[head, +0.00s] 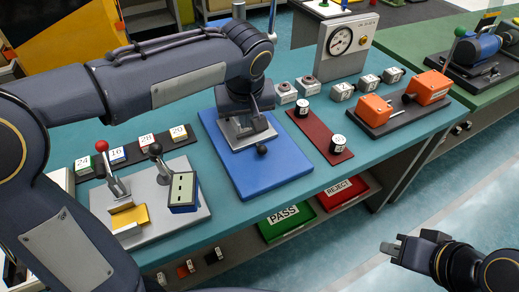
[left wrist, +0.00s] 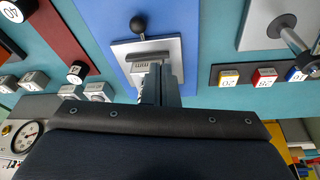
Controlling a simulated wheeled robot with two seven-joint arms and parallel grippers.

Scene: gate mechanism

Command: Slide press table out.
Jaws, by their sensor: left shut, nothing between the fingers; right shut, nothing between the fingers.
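A square grey metal plate (head: 262,138) with a black ball knob (head: 262,150) at its front edge sits on the blue board (head: 270,175); it looks like the press table. In the left wrist view the plate (left wrist: 120,50) and knob (left wrist: 138,24) also show, with the knob beyond the fingertips. My left gripper (head: 240,122) points down over the plate, shut and empty, and hides part of it. Contact with the plate cannot be told. My right gripper (head: 388,248) is shut and empty, out over the floor at lower right.
Left of the blue board is a grey lever panel (head: 195,205); right of it is a dark red strip (head: 318,138) with cylinders. A gauge box (head: 345,45) stands behind. Green PASS (head: 285,222) and red REJECT (head: 345,190) bins sit below the teal table's front edge.

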